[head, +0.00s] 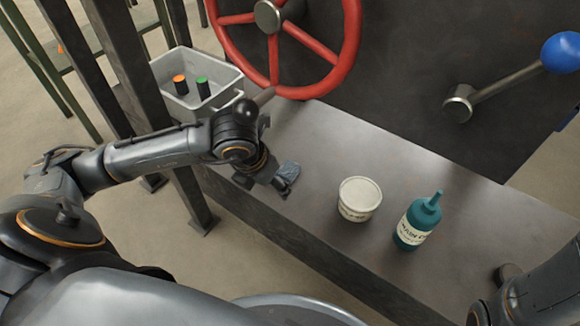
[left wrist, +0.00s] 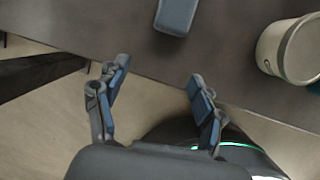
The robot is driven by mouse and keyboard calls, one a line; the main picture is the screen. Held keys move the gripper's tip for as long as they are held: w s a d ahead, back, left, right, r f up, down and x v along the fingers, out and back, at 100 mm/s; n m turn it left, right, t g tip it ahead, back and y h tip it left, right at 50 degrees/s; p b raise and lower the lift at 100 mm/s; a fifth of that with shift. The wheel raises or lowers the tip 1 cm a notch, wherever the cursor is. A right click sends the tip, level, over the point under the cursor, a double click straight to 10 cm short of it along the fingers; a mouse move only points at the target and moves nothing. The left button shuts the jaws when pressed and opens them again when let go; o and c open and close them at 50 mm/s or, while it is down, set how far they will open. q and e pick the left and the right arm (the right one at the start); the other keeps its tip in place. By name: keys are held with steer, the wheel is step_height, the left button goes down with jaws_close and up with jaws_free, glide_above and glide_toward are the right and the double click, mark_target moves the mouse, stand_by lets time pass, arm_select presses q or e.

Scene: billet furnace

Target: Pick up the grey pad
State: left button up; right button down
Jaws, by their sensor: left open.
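The grey pad (head: 289,171) is a small blue-grey block with rounded edges. It lies on the dark metal bench near its front edge. My left gripper (head: 273,184) is close beside it in the head view, on its near left side, and partly covers the view there. In the left wrist view the pad (left wrist: 176,14) is at the top edge, cut off by the frame. It lies beyond the open fingers of my left gripper (left wrist: 158,72), with nothing between them. Only part of my right arm shows at the lower right of the head view; its gripper is out of frame.
A white tub (head: 360,198) and a teal bottle (head: 417,221) stand to the right on the bench (head: 320,140). A grey bin (head: 215,104) with two capped cylinders is behind my left arm. A red handwheel (head: 345,55) and a blue-knobbed lever (head: 500,88) are at the back.

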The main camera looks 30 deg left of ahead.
mark_target(288, 169)
arm_select(q)
steer(key=w, duration=0.3)
steer(key=shift+w+d, duration=0.15)
steer(key=shift+w, duration=0.15)
steer(key=w, duration=0.2)
steer(key=shift+w+d, duration=0.1)
steer(key=shift+w, duration=0.3)
steer(key=shift+b+x, duration=1.1)
steer(key=shift+x, duration=0.1)
steer(key=shift+w+f+b, duration=0.3)
steer(key=shift+w+f, duration=0.05)
steer(key=shift+w, duration=0.05)
steer(key=c, duration=0.9)
